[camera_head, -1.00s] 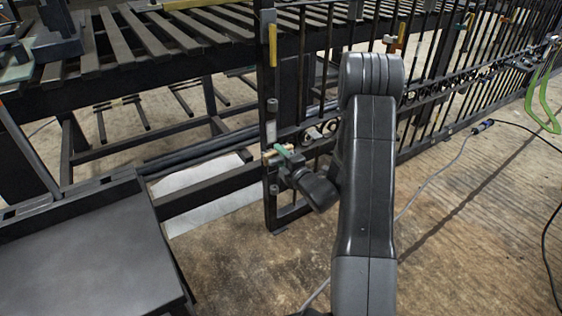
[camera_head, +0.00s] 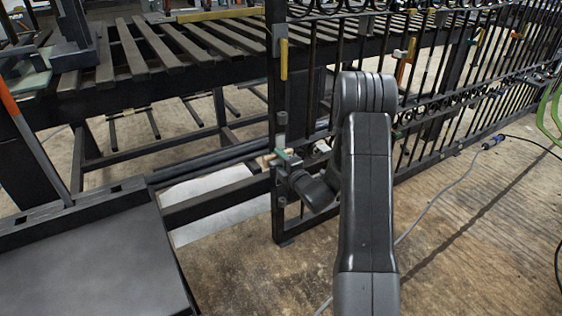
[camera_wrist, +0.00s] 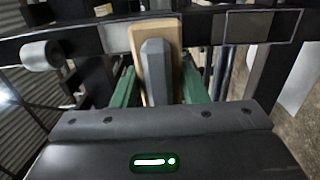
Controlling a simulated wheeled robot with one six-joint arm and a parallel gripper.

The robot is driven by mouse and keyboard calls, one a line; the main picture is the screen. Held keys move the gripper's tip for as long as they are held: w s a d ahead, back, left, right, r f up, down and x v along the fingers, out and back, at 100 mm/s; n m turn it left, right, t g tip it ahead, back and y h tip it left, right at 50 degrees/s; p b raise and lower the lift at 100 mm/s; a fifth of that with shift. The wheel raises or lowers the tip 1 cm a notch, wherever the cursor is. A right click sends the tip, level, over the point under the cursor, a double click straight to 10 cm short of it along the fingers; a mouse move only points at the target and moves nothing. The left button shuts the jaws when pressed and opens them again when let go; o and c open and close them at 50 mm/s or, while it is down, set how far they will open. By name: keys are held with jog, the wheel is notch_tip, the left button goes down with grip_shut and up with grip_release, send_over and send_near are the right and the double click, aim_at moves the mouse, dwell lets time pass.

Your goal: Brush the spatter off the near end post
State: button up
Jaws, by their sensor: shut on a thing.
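The near end post (camera_head: 275,95) is the dark upright at the left end of the black scroll gate (camera_head: 425,112). In the wrist view the post (camera_wrist: 200,27) runs as a dark bar across the top. My gripper (camera_head: 282,157) is at the post about mid-height. Its green fingers (camera_wrist: 158,88) are shut on a brush (camera_wrist: 143,36) with a pale wooden body and a grey block. The brush's far end overlaps the post; contact cannot be told. A pale grey patch (camera_wrist: 115,38) and a thin-outlined rectangle (camera_wrist: 262,26) show on the post. Whether either is spatter is unclear.
A slatted bench (camera_head: 160,85) stands behind. A dark flat-topped box (camera_head: 95,255) is at lower left.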

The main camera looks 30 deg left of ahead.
jog(key=shift+x, duration=0.95)
dwell(0.4)
